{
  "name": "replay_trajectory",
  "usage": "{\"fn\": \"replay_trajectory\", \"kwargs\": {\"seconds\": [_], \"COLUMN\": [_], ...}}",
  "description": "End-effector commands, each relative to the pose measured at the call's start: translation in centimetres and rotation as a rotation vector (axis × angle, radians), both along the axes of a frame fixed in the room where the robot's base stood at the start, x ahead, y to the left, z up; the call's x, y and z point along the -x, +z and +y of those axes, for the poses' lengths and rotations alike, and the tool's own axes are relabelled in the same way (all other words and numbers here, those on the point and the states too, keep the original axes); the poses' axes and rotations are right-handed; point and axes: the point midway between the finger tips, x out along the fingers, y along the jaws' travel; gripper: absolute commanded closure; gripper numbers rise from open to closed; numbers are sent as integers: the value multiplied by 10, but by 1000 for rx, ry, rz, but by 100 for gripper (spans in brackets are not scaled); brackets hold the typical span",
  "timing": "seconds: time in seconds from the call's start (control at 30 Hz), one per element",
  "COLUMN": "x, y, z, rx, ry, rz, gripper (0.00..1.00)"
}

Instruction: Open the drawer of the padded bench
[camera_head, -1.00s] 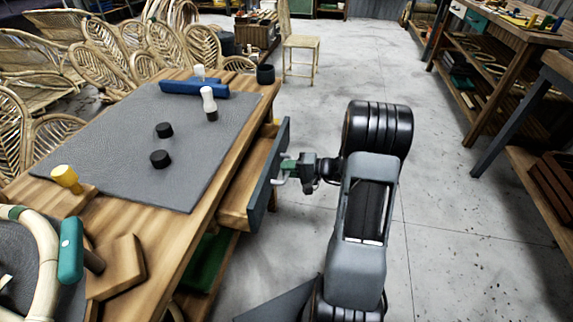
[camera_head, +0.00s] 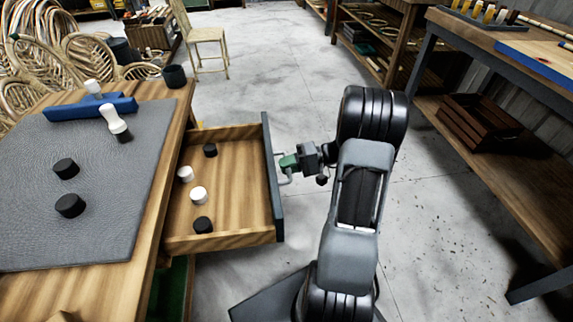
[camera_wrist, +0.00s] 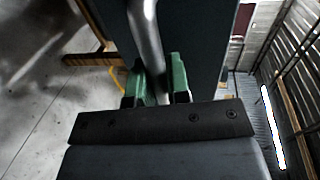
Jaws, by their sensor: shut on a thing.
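The padded bench (camera_head: 95,215) stands at the left in the head view, with a grey pad on its top. Its drawer (camera_head: 232,190) is pulled well out to the right and shows a wooden inside and a dark front panel. Two white and two black round pieces lie in the drawer. My gripper (camera_head: 288,165) is at the outer side of the drawer front, shut on the metal handle (camera_wrist: 147,40). In the wrist view the green fingertips of my gripper (camera_wrist: 155,85) sit on both sides of the handle bar.
A wooden chair (camera_head: 203,40) stands behind. A workbench with a lower shelf (camera_head: 500,155) is at the right. Bare floor lies between.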

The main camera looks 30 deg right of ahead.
Motion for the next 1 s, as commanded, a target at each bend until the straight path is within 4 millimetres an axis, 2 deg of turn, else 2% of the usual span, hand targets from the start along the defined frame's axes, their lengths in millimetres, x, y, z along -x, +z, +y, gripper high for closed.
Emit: {"fn": "replay_trajectory", "kwargs": {"seconds": [0.37,0.4,0.63,0.87,1.0], "x": [3,3,2,2,4], "y": [-1,-1,-1,0,2], "z": [0,0,-1,-1,-9], "rx": [-3,-3,-1,0,0], "ry": [10,10,5,3,0], "rz": [6,6,4,3,2], "gripper": [100,82,60,59,59]}}
